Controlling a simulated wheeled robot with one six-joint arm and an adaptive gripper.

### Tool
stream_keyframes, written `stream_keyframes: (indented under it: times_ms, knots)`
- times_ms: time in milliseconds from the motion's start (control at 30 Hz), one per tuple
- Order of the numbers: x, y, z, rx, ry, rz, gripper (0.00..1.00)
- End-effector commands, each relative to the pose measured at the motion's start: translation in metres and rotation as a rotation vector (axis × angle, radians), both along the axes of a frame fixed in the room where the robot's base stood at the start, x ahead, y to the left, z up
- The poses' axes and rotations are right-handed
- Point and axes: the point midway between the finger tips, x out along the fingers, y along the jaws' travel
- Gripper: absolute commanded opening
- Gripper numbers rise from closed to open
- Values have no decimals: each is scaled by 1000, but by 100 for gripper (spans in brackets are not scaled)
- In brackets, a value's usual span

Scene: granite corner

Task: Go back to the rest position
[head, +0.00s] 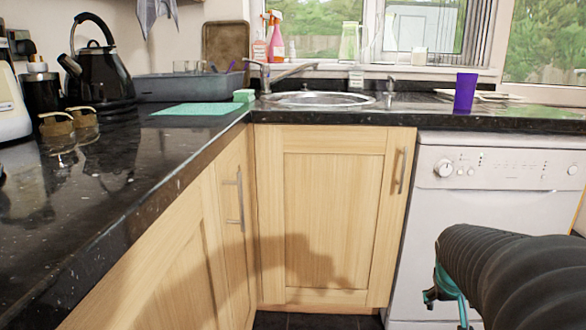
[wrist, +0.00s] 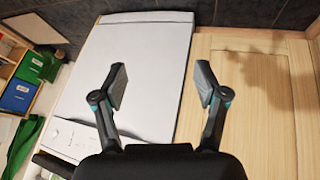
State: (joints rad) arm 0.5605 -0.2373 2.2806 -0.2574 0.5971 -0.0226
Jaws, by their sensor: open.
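My gripper (wrist: 160,88) is open in the wrist view, with its two fingers wide apart and nothing between them. Behind the fingers are the white dishwasher (wrist: 135,60) and a light wooden cabinet door (wrist: 245,100). In the head view my arm reaches in from the lower right, in front of the dishwasher (head: 500,185). Only part of my gripper (head: 447,295) shows there, low down, and its fingertips are partly hidden by the arm.
The dark granite counter (head: 100,215) runs along the left and back. On it are a purple cup (head: 465,92), the sink (head: 318,99), a teal mat (head: 197,109) and a black kettle (head: 98,65). Green and blue boxes (wrist: 18,95) show at the left of the wrist view.

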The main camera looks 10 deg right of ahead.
Motion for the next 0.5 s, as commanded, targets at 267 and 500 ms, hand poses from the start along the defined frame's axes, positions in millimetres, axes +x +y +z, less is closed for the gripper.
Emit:
stream_keyframes:
  times_ms: [267, 500]
  knots:
    - [-65, 150, 22, 225, 67, 113, 73]
    - [-92, 221, 56, 247, -18, 316, 73]
